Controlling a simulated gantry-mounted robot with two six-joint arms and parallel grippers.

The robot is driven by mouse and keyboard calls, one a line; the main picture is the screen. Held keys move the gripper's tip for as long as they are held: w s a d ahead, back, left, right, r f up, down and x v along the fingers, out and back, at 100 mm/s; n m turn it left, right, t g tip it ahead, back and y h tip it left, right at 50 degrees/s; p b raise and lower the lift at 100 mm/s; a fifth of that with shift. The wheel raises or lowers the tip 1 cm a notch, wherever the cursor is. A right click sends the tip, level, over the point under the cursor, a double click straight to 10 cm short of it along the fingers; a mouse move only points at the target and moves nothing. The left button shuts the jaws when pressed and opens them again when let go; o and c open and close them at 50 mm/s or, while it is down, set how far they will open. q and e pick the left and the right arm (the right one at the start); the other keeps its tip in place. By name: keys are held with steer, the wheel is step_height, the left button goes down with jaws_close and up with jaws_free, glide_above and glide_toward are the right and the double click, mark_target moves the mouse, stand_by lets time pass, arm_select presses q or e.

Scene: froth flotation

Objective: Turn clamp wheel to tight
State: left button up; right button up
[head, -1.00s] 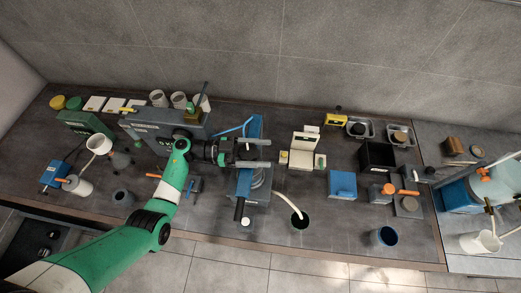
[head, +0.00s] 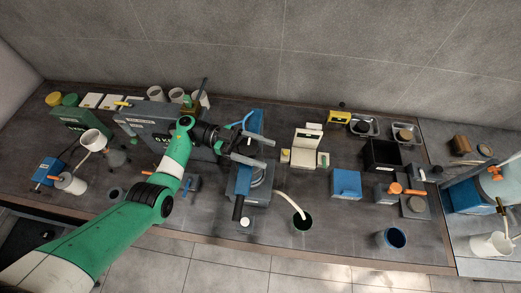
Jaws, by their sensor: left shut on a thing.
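The blue press-like apparatus (head: 242,186) stands at the middle of the bench, with a blue upright behind and a round metal vessel (head: 259,175) in its base. My left gripper (head: 258,150) reaches over it from the left, its two grey fingers lying across its upper part. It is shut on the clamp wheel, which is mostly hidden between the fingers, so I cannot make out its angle. My right gripper is not in view.
A grey control box (head: 150,133) stands behind my left arm. A dark cup (head: 302,220) with a pale hose is right of the apparatus. A blue box (head: 346,184) and a black bin (head: 382,155) stand further right. Bare bench lies in front of the blue box.

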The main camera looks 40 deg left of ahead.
mark_target(238, 145)
arm_select(q)
steer(key=o, duration=1.3)
steer(key=b+v, duration=0.3)
steer(key=v, duration=0.7)
steer(key=shift+s+a+f+b, duration=0.15)
steer(key=shift+a+f+b, duration=0.05)
steer(key=shift+a+b, duration=0.15)
steer(key=shift+s+a+r, duration=0.1)
steer(key=shift+s+a, duration=0.1)
steer(key=shift+a, duration=0.2)
